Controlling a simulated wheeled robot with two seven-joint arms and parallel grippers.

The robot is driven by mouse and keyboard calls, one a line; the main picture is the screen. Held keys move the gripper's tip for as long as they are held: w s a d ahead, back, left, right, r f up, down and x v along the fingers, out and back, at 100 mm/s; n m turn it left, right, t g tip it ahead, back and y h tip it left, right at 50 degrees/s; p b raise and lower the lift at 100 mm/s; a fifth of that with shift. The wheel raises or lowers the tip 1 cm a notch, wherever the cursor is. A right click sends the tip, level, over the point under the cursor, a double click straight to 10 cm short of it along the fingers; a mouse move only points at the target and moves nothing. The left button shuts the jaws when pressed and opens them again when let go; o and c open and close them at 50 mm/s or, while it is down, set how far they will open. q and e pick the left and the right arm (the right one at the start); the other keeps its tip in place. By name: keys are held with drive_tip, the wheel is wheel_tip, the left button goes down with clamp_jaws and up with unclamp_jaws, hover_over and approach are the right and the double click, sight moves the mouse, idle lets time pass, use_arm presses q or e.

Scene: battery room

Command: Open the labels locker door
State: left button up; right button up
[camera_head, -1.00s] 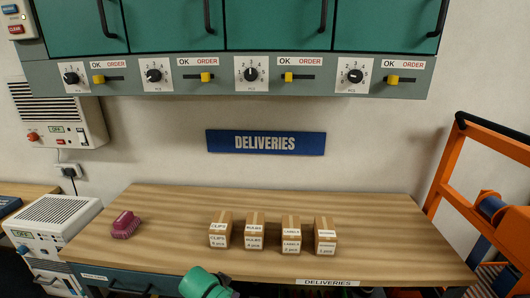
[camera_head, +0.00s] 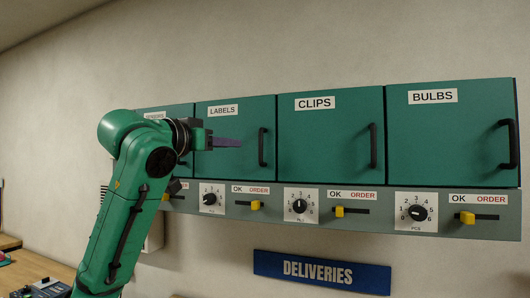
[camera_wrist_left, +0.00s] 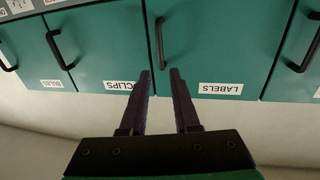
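The green labels locker door (camera_head: 235,175) is shut in the row of lockers, with a white LABELS sign (camera_head: 224,111) at its top and a black upright handle (camera_head: 262,147) near its right edge. My left gripper (camera_head: 238,143) is raised in front of this door, left of the handle and apart from it. In the left wrist view, which is upside down, the two dark fingers (camera_wrist_left: 160,75) are spread with nothing between them. The labels handle (camera_wrist_left: 160,42) lies beyond their tips, and the labels door (camera_wrist_left: 220,45) is to the right. My right gripper is out of view.
The clips door (camera_head: 325,150) and bulbs door (camera_head: 445,145) are shut to the right. A leftmost door is partly hidden by my arm. Below are dials and yellow sliders (camera_head: 340,211) on a grey panel, then a blue DELIVERIES sign (camera_head: 320,271).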

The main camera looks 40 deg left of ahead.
sight(260, 147)
use_arm(q)
drive_tip(key=w+p, duration=0.2)
drive_tip(key=w, duration=0.2)
drive_tip(key=w+a+p, duration=0.1)
drive_tip(key=w+p, duration=0.1)
drive_tip(key=w, duration=0.3)
drive_tip(key=w+a+p, duration=0.1)
drive_tip(key=w+p, duration=0.1)
drive_tip(key=w, duration=0.3)
drive_tip(key=shift+w+p, duration=0.25)
drive_tip(key=shift+p, duration=0.05)
drive_tip(key=shift+w+a+f, duration=0.1)
drive_tip(key=shift+w+f, duration=0.05)
drive_tip(key=shift+f, duration=0.05)
clamp_jaws()
